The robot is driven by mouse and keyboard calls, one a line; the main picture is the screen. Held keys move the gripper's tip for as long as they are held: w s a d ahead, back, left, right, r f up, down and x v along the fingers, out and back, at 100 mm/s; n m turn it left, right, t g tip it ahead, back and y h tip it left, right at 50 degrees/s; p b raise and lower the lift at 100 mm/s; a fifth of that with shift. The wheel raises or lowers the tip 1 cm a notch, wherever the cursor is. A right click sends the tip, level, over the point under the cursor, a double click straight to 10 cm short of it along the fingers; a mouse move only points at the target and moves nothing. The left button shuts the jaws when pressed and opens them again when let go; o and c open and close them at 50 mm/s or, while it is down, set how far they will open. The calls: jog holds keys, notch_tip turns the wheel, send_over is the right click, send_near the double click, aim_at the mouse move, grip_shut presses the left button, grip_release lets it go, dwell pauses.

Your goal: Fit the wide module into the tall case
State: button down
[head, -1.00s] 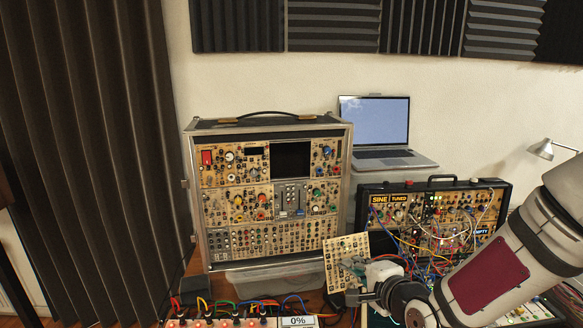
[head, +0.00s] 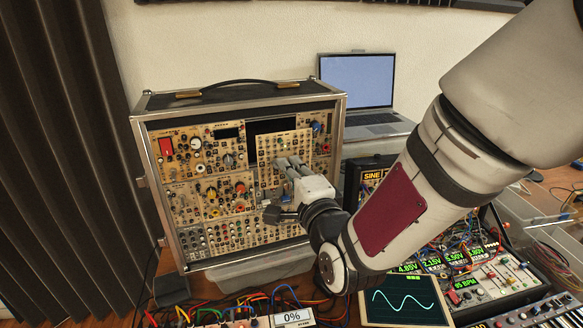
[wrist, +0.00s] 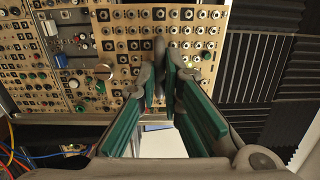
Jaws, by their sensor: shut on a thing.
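The tall case (head: 338,100) stands at the left, filled with tan modules. A dark empty slot (head: 262,127) shows in its top row, right of centre. My gripper (head: 287,165) is shut on the wide module (head: 284,143), a tan panel with rows of small jacks. It holds the panel upright in front of the case, overlapping the lower part of the slot. I cannot tell whether the panel touches the case. In the wrist view, the green-padded fingers (wrist: 167,62) close at the lower middle of the module (wrist: 125,30).
A laptop (head: 358,85) stands behind the case to the right. A lower case marked SINE (head: 373,175) is partly hidden by my arm.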

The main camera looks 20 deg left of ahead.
aim_at(277, 150)
jog(key=shift+s, duration=0.1)
jog(key=shift+b+x, duration=1.1)
jog(key=shift+x, duration=1.75)
jog(key=shift+b, duration=0.4)
jog(key=shift+b+x, duration=0.9)
jog(key=shift+x, duration=1.15)
jog(key=c, duration=1.7)
grip_release()
jog(key=shift+f, duration=0.1)
jog(key=shift+o, duration=0.2)
jog(key=shift+s+d, duration=0.1)
